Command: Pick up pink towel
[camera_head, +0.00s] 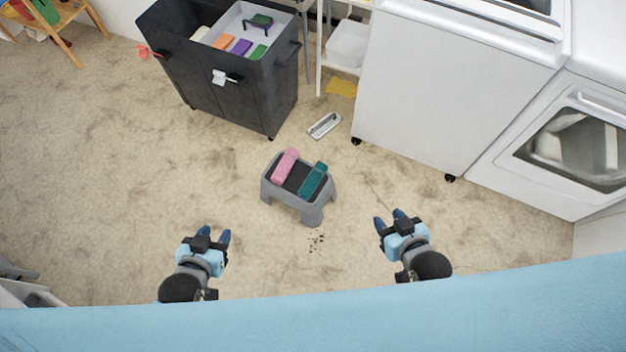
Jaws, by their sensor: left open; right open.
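The pink towel (285,165), rolled or folded into a small block, lies on the left side of a low grey step stool (312,213). A teal towel (313,181) lies beside it on the right side of the stool. My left gripper (214,234) is open and empty, in front of the stool and to its left. My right gripper (389,219) is open and empty, to the right of the stool. Neither gripper touches the stool or the towels.
A black hamper cart (236,100) with coloured folded items stands behind the stool. A white washer (440,90) and dryer (560,150) are at the right. A small metallic item (324,125) and dark crumbs (316,242) lie on the floor.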

